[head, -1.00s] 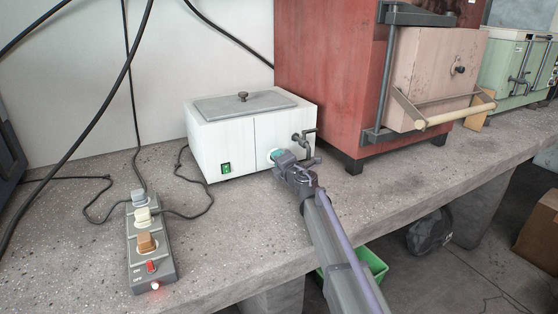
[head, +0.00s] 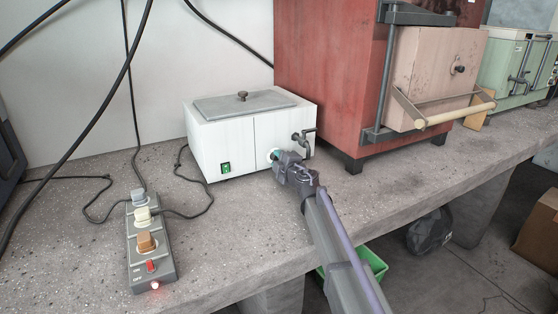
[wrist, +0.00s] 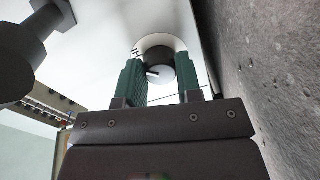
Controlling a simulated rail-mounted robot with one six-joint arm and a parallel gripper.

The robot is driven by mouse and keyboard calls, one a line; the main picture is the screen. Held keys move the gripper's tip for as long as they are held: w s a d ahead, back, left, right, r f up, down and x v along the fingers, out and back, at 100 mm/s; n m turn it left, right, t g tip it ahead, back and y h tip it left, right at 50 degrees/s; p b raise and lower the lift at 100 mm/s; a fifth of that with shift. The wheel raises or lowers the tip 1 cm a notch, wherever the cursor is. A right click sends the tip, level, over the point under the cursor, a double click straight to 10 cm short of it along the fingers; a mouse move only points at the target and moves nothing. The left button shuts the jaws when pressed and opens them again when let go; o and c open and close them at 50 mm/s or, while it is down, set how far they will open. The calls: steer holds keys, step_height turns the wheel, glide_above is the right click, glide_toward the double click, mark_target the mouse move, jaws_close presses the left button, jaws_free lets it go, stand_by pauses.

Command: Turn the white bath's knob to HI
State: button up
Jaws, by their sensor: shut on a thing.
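The white bath (head: 222,150) stands on the bench with its grey lid on and a green-lit switch on its front. Its knob (wrist: 158,68) is round and dark with a pale face and a short dark pointer line. My gripper (head: 277,156) is at the bath's lower right front; in the wrist view its two green fingers (wrist: 160,80) are closed on the knob's sides. A small dark mark is printed on the pale dial by the left finger, too small to read surely. In the head view my gripper mostly hides the knob.
A metal tap (head: 304,138) juts from the bath just right of my gripper; it is large in the wrist view (wrist: 30,50). A red furnace (head: 325,80) stands to the right. A power strip (head: 148,240) with plugs and cables lies at left. The bench between is clear.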

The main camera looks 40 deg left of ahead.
steer(key=o, duration=0.9)
steer(key=shift+o, duration=0.2)
steer(key=shift+d, duration=0.1)
steer(key=v, duration=1)
steer(key=shift+s+d, duration=0.25)
steer(key=shift+d, duration=0.1)
steer(key=shift+r, duration=0.1)
